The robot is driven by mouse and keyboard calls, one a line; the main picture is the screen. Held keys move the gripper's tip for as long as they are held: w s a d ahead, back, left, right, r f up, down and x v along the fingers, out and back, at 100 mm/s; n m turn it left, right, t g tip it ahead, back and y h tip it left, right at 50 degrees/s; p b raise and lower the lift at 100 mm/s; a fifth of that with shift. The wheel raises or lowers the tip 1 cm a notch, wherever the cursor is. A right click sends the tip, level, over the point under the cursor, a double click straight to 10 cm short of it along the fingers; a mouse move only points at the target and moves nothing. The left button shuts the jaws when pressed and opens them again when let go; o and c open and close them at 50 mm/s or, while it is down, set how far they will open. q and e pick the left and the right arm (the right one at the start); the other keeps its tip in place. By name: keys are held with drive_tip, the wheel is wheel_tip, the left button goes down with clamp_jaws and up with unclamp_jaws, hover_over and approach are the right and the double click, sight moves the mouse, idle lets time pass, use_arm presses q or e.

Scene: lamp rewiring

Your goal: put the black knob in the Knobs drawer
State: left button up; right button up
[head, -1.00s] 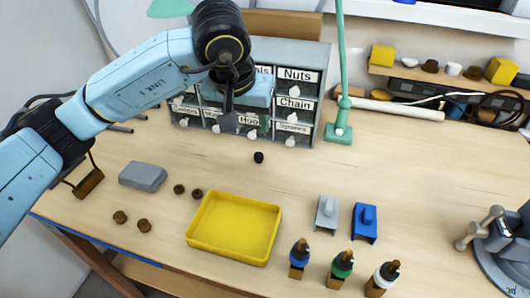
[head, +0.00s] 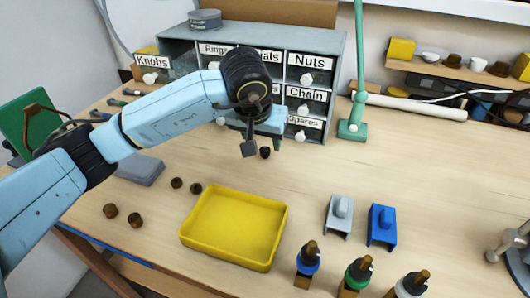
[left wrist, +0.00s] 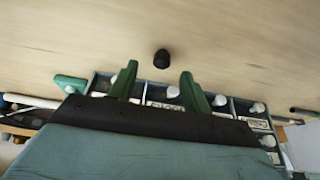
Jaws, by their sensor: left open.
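The black knob (head: 265,152) stands on the table in front of the drawer cabinet. My left gripper (head: 262,142) is open just above and beside it, pointing down. In the left wrist view the knob (left wrist: 162,58) shows just beyond the two green fingertips (left wrist: 158,80), roughly midway between them, with nothing held. The Knobs drawer (head: 152,64), at the cabinet's upper left, appears pulled out, with its label and white pull showing. My right gripper is out of view.
The grey cabinet (head: 338,42) stands behind my left arm, which hides its lower left drawers. A green lamp stand (head: 352,128) is right of it. A yellow tray (head: 190,236), several brown knobs (head: 177,183) and a grey block (head: 140,170) lie nearer.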

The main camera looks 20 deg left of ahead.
sight(264, 151)
use_arm(q)
drive_tip(key=x, duration=0.5)
drive_tip(key=shift+a+f, duration=0.1)
drive_tip(key=shift+a, duration=0.1)
clamp_jaws()
